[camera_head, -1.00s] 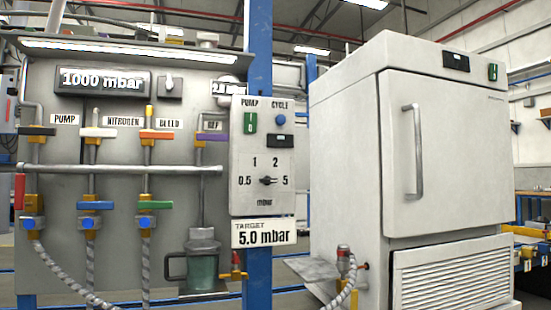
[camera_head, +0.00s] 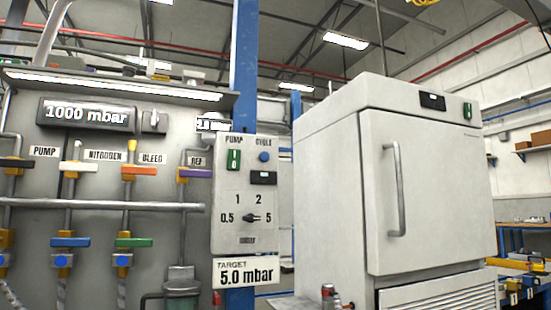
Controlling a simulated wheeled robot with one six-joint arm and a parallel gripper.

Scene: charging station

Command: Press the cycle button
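The cycle button is a round blue button (camera_head: 264,156) under the CYCLE label on the grey control box (camera_head: 228,187), right of the gas panel. To its left is the green PUMP switch (camera_head: 234,160). Below the button are a small dark display (camera_head: 263,178) and a selector knob (camera_head: 252,218) with marks 0.5, 1, 2 and 5. I cannot tell from here whether the button is pressed in. My gripper is not in view.
A gas panel (camera_head: 100,185) with valves and a 1000 mbar display (camera_head: 88,115) stands at left. A sign (camera_head: 246,271) reads target 5.0 mbar. A large white oven-like cabinet (camera_head: 340,190) stands at right. A blue post (camera_head: 244,70) rises behind the box.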

